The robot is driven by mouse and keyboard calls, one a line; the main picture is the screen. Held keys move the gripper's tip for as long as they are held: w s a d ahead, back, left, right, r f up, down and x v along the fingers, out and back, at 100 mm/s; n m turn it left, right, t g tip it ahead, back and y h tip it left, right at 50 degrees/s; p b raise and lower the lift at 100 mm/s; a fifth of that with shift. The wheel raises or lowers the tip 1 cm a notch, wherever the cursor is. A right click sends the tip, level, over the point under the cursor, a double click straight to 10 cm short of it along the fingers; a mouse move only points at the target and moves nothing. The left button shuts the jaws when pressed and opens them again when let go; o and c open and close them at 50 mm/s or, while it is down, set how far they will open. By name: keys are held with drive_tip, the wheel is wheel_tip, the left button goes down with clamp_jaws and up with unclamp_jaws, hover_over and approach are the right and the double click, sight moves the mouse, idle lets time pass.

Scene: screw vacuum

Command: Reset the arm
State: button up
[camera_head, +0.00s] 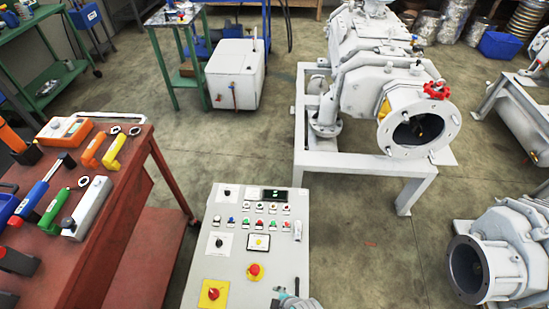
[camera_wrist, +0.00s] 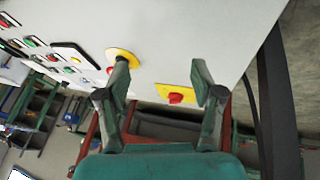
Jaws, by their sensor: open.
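My gripper (camera_head: 283,292) shows only in part at the bottom edge of the head view, over the lower right of the grey control panel (camera_head: 231,270). In the wrist view my gripper (camera_wrist: 162,78) has its two green fingers wide apart with nothing between them. The panel face (camera_wrist: 190,40) fills the top of that view. A red button on a yellow square (camera_head: 213,294) also shows between the fingers in the wrist view (camera_wrist: 176,98).
A red tool table (camera_head: 130,195) with several hand tools stands at the left. A white vacuum pump (camera_head: 385,85) on a frame stands behind the panel; another pump (camera_head: 500,255) is at lower right. Open floor (camera_head: 365,250) lies right of the panel.

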drive_tip(key=s+d+r+m+t+h, duration=0.2)
drive_tip(key=s+d+r+m+t, duration=0.5)
drive_tip(key=s+d+r, duration=0.5)
drive_tip(key=s+d+r+m+t+h, duration=0.1)
drive_tip(key=s+d+r+m+t, duration=0.1)
drive_tip(key=r, duration=0.9)
drive_tip(key=s+d+r+m+t+h, duration=0.1)
drive_tip(key=s+d+r+m, duration=0.3)
drive_tip(key=r, duration=0.8)
drive_tip(key=s+m+t, duration=0.1)
drive_tip(key=s+m, duration=0.1)
drive_tip(key=shift+s+m, duration=0.15)
drive_tip(key=shift+m, duration=0.25)
drive_tip(key=shift+d, duration=0.1)
